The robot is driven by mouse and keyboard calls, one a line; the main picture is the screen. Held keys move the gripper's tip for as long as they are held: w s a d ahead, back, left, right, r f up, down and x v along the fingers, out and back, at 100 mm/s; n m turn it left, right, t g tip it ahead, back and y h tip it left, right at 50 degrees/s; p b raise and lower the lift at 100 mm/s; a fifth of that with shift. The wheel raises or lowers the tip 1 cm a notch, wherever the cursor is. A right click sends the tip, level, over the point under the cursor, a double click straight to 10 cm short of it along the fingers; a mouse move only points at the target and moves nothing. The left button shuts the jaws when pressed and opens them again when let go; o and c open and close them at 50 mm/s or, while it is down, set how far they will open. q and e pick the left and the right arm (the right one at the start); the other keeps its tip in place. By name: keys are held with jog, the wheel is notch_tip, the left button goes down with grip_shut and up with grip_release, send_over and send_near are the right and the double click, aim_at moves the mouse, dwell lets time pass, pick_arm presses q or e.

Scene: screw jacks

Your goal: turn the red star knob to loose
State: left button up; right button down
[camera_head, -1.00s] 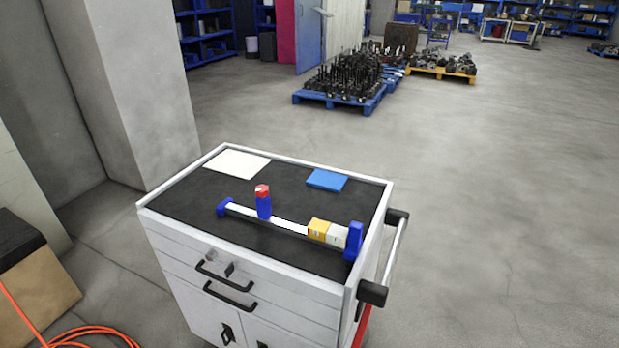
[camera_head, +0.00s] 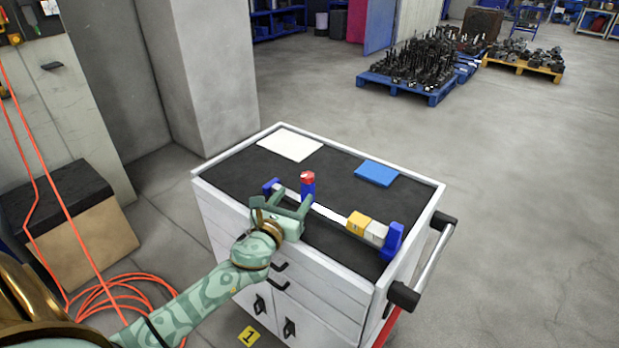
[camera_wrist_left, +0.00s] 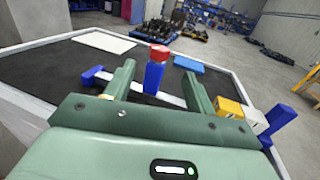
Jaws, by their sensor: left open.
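The red star knob (camera_head: 307,176) sits on top of an upright blue post (camera_head: 308,190) on the cart. The post stands at a white rail (camera_head: 327,212) with blue ends. The knob also shows in the left wrist view (camera_wrist_left: 159,53). My left gripper (camera_head: 290,203) is open and empty at the cart's front edge. In the left wrist view its fingers (camera_wrist_left: 158,78) point towards the post, which shows between them and beyond them. I see no contact with the knob. My right gripper is not in view.
The cart's dark top (camera_head: 240,170) has a raised white rim. A white sheet (camera_head: 289,145) and a blue block (camera_head: 377,173) lie behind the rail. A yellow block (camera_head: 358,222) and a whitish block (camera_head: 376,233) sit at the rail's right. The cart handle (camera_head: 425,262) sticks out at right.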

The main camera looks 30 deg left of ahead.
aim_at(305, 181)
pick_arm(q)
jog(key=w, duration=0.3)
jog(key=w+a+b, duration=0.1)
jog(key=w, duration=0.2)
jog(key=w+a, duration=0.1)
jog(key=w, duration=0.2)
jog(key=shift+w+b, duration=0.25)
jog(key=shift+b, duration=0.05)
jog(key=shift+c, duration=0.3)
jog(key=c, duration=0.9)
